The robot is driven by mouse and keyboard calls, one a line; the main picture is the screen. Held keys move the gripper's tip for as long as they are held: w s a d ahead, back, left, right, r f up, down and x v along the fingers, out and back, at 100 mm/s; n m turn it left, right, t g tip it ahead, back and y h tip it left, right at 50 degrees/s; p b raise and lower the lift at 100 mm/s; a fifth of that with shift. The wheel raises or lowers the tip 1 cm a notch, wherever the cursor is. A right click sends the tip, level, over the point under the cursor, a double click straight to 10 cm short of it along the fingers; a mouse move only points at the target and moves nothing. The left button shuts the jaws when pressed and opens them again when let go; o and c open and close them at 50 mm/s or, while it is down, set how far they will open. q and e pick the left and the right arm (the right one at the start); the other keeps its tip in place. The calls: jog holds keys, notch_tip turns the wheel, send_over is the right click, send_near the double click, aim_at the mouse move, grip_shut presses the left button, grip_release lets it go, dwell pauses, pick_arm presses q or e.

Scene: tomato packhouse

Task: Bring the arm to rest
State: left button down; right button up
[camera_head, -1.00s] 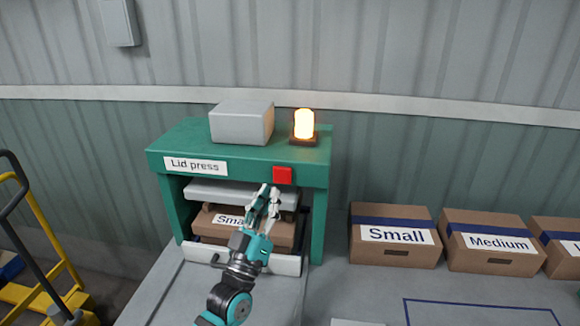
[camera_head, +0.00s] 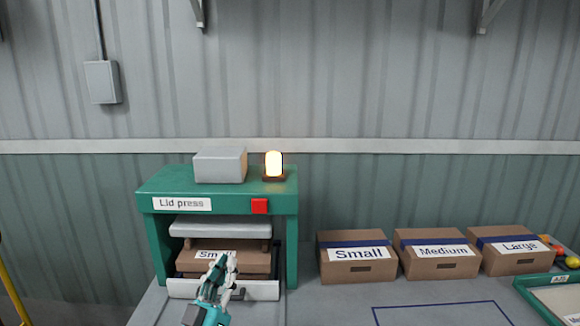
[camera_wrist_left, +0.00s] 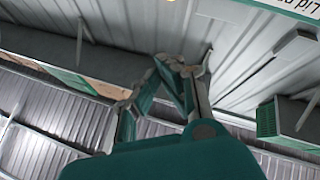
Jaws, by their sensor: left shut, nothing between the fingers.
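My left gripper (camera_head: 222,268) is shut and empty, in front of the lower part of the green lid press (camera_head: 147,206) in the head view. It overlaps the front of the press's white-fronted tray (camera_head: 262,291); I cannot tell whether it touches. The left wrist view shows the gripper's fingers (camera_wrist_left: 178,68) angled together, with nothing between them. A brown box labelled Small (camera_head: 250,262) sits in the press under the pale press plate (camera_head: 222,228); the gripper hides part of its label. My right gripper is not in view.
The press carries a red button (camera_head: 260,206), a lit amber lamp (camera_head: 273,164) and a grey block (camera_head: 220,166). Boxes labelled Small (camera_head: 357,266), Medium (camera_head: 438,262) and Large (camera_head: 514,257) stand to the right. A green-rimmed tray (camera_head: 534,299) is at far right. The blue-outlined bench area (camera_head: 440,306) looks clear.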

pick_arm(q)
jog(key=s+f+m+g+y, duration=0.1)
jog(key=s+f+m+g, duration=0.1)
jog(key=s+f+g, duration=0.6)
jog(key=s+f+m+g+y, duration=0.1)
jog(key=s+f+g, duration=0.2)
jog(key=f, duration=0.9)
jog(key=s+a+f+g+y, duration=0.2)
jog(key=s+a+f+g, duration=0.1)
jog(key=s, duration=0.4)
jog(key=s+a+f+g+y, duration=0.1)
jog(key=s+a+f+g, duration=0.15)
jog(key=s, duration=0.45)
jog(key=s+a+f+g+y, duration=0.2)
jog(key=s+g, duration=0.2)
jog(key=s, duration=0.3)
notch_tip(320, 180, down, 27)
jog(key=s, duration=0.1)
jog(key=s+a+f+g, duration=0.2)
jog(key=s+a+f, duration=0.1)
jog(key=s+f, duration=1.2)
jog(key=shift+s+f, duration=0.4)
jog(key=shift+s, duration=0.5)
